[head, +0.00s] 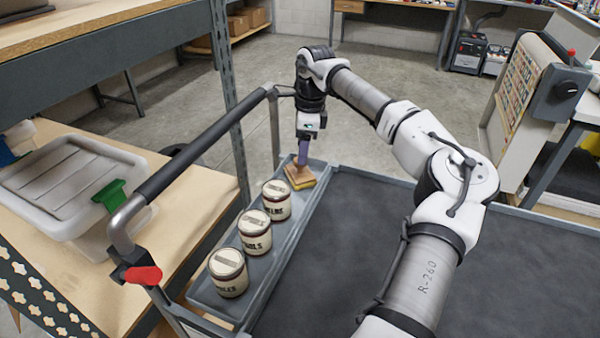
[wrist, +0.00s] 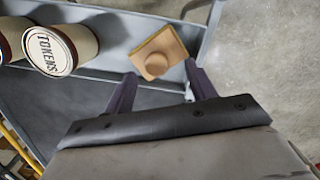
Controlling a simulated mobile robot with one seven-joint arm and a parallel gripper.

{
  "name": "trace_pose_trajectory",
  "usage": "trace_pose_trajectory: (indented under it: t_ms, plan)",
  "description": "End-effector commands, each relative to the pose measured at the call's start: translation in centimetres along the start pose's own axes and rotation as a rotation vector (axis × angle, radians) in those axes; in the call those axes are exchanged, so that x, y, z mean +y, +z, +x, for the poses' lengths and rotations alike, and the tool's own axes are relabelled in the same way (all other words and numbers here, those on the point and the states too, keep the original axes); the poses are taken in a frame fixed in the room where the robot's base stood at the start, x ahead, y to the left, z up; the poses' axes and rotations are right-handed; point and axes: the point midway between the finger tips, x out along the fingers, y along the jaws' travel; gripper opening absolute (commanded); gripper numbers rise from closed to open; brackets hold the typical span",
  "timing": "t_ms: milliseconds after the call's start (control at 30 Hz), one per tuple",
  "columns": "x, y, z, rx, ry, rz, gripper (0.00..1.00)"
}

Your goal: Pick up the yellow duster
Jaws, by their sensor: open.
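The yellow duster (head: 299,183) is a square, tan block with a yellow lower edge, at the far end of the narrow grey tray on the cart. In the wrist view the duster (wrist: 146,55) shows a round knob on top, lying just beyond my fingertips. My gripper (head: 303,155) points down over the duster in the head view and partly covers it. In the wrist view my gripper (wrist: 160,69) is open, its two dark fingers spread with nothing held between them. The exact gap between fingertips and knob is hard to tell.
Three cream jars with dark lettering stand in the tray (head: 203,291), the nearest jar (head: 276,200) close to the duster. The cart's handle rail (head: 203,143) runs along the left. The dark cart top (head: 335,240) is bare.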

Motion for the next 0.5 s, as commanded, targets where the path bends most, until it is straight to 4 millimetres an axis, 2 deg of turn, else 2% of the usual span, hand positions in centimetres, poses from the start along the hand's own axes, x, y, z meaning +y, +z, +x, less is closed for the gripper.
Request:
trace_pose_trajectory:
  t_ms: [300, 500]
  plan:
    - [0.6, 0.1, 4.2, -0.003, 0.002, 0.000, 0.56]
    - [0.5, 0.1, 4.8, -0.001, 0.000, -0.001, 0.56]
